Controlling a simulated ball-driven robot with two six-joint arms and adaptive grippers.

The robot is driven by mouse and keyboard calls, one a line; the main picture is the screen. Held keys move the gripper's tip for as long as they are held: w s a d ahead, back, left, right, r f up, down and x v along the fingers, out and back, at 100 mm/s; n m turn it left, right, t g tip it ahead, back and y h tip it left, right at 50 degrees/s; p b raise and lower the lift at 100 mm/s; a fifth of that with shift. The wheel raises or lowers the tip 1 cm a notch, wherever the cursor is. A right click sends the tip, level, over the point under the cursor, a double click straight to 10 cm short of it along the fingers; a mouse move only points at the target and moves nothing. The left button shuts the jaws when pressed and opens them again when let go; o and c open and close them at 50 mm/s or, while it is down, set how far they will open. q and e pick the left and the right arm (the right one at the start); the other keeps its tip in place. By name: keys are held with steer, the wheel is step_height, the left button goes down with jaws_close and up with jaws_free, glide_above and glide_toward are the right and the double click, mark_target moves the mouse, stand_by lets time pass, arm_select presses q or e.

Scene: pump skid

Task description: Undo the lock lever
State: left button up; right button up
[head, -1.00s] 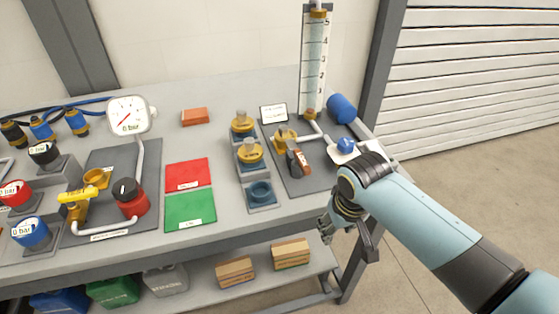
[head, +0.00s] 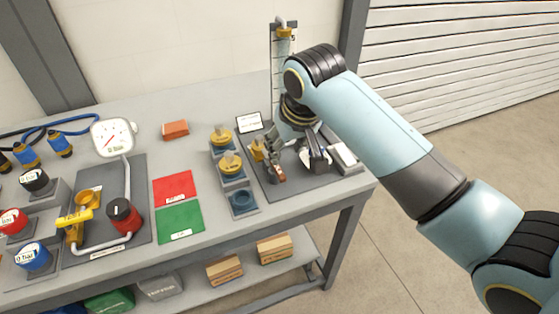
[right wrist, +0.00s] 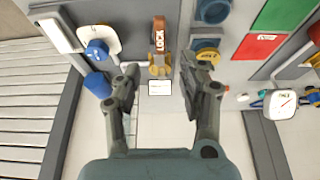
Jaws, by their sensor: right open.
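The lock lever is a brown-red bar (right wrist: 159,34) marked LOCK in the right wrist view. It joins a brass valve body (right wrist: 160,67). In the head view the lever (head: 278,175) shows only partly, beside my gripper. My right gripper (head: 297,161) is over the dark plate at the table's right end, pointing down. In the right wrist view the open fingers (right wrist: 161,72) stand on either side of the valve and lever line, with nothing seen between them in grip. Whether they touch the lever cannot be told. My left gripper is not in view.
A clear sight tube (head: 281,65) stands behind my gripper. Grey blocks with brass caps (head: 231,164) are to the left, then red (head: 174,187) and green (head: 180,222) mats.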

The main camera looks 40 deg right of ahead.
mark_target(279, 170)
steer(key=x, duration=1)
steer(key=shift+a+f, duration=0.1)
steer(key=shift+f, duration=0.1)
jaws_close()
